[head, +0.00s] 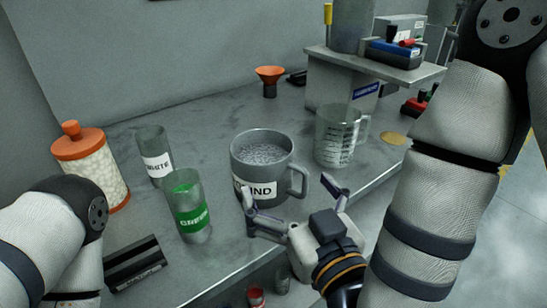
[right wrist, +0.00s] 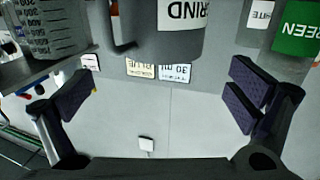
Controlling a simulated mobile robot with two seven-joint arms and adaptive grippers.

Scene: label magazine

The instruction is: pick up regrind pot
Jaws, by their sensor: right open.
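The regrind pot (head: 251,172) is a grey mug full of pale granules, upright on the bench, with a white label partly hidden and its handle towards the right. In the right wrist view the pot (right wrist: 160,40) shows upside down at the top. My right gripper (head: 292,204) is open and empty, just in front of the pot on the handle side, its fingers spread and apart from the pot as far as I can tell. In the right wrist view the gap between its fingers (right wrist: 162,97) is empty. My left arm shows at lower left, but its gripper is out of view.
A green-labelled cup (head: 187,207) and a white-labelled cup (head: 155,158) stand left of the pot. A clear measuring jug (head: 338,137) stands close behind right. An orange-lidded jar (head: 92,168) is far left, an orange funnel (head: 270,78) at the back. The bench's front edge (head: 232,262) is near.

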